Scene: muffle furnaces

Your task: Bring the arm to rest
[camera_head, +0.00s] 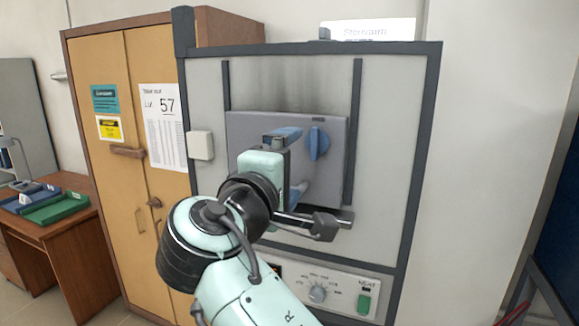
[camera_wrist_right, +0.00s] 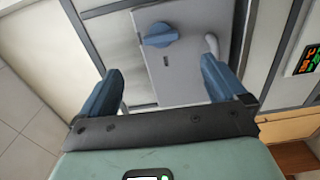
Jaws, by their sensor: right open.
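My right arm reaches up from the bottom of the head view. Its gripper (camera_head: 297,163) is in front of the grey door (camera_head: 245,125) of a muffle furnace (camera_head: 395,150). The two blue fingers are spread with nothing between them; they also show apart in the wrist view (camera_wrist_right: 161,80). A blue knob (camera_head: 319,143) on the door is just right of the gripper in the head view. In the wrist view the knob (camera_wrist_right: 160,35) lies beyond the fingertips, apart from them. The door appears closed. My left gripper is not in view.
A control panel with a dial (camera_head: 318,293) and a green switch (camera_head: 364,304) is below the door. A wooden cabinet (camera_head: 105,70) stands left of the furnace. A desk (camera_head: 65,235) with a green tray (camera_head: 58,209) is at far left.

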